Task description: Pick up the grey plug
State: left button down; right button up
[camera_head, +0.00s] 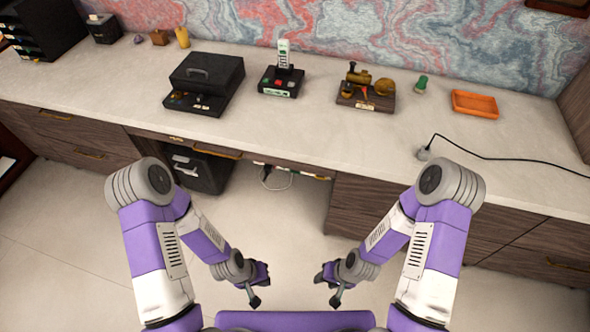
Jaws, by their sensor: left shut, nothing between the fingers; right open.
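The grey plug (423,154) lies on the right part of the desktop, close to its front edge. A black cord runs from it to the right. My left gripper (254,299) is shut and empty, low in front of the desk. My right gripper (335,300) is open and empty, also low in front of the desk. Both grippers are well apart from the plug, below and to the left of it. The fingers look small in this view.
The pale desktop (300,130) is clear around the plug. Behind it stand a brass model on a base (366,90), a green-topped object (420,84) and an orange tray (475,104). A black cash box (205,82) and a phone (282,80) stand further left.

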aim_at(424, 153)
jog(key=z, duration=2.45)
jog(key=i, duration=1.45)
jog(key=u, duration=1.75)
